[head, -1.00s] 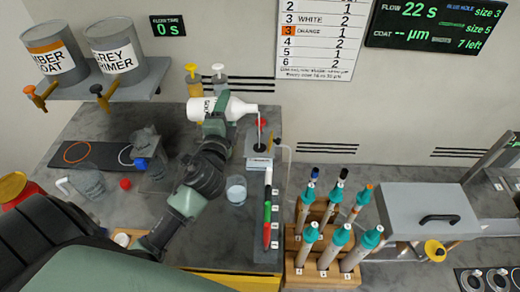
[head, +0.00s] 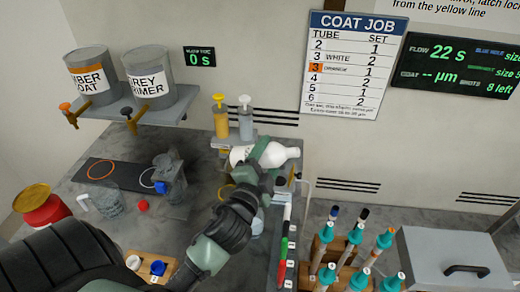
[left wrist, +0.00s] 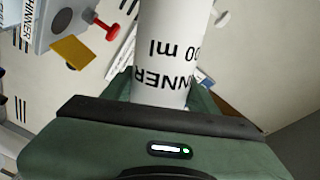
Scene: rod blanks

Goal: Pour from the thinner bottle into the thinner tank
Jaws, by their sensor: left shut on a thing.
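The thinner bottle (head: 284,154) is white and lies tipped nearly level in the head view, its neck end to the right. My left gripper (head: 266,158) is shut around its middle. The left wrist view also shows the bottle (left wrist: 178,45) with part of its lettering. The thinner tank (left wrist: 62,22) is a grey box with a lettered label, at the upper left there. In the head view it lies below the bottle, mostly hidden by my gripper. I see no stream from the neck. My right gripper is not in view.
Two pump bottles (head: 220,118) stand behind the held bottle. Paint cans (head: 90,75) sit on a wall shelf at the left. A rack of teal-topped tubes (head: 353,235) stands at the lower right. Clear cups (head: 108,202) and a red can (head: 42,205) are at the left.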

